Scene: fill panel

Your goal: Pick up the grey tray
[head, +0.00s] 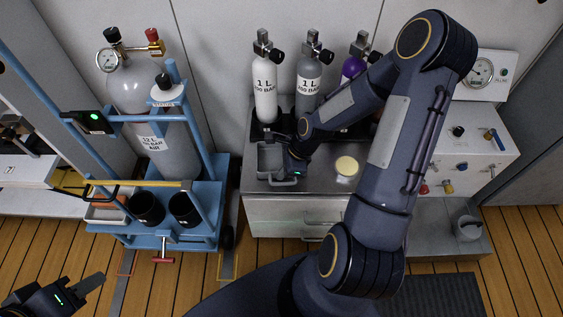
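A grey tray (268,160) with raised walls and a loop handle at its front sits on the steel worktop, left of centre in the head view. My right gripper (297,163) is at the tray's right side, close above or against its rim; I cannot tell if it touches. Its fingers are small and partly hidden, so its opening does not show. My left gripper (88,287) is low at the left edge, far from the tray, with one finger visible and nothing seen in it.
Small cylinders (265,90) stand in a rack behind the tray. A pale yellow round item (347,166) lies on the worktop (318,187) to the right. A blue trolley (205,200) with a large cylinder stands left. A gauge panel (480,72) is at right.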

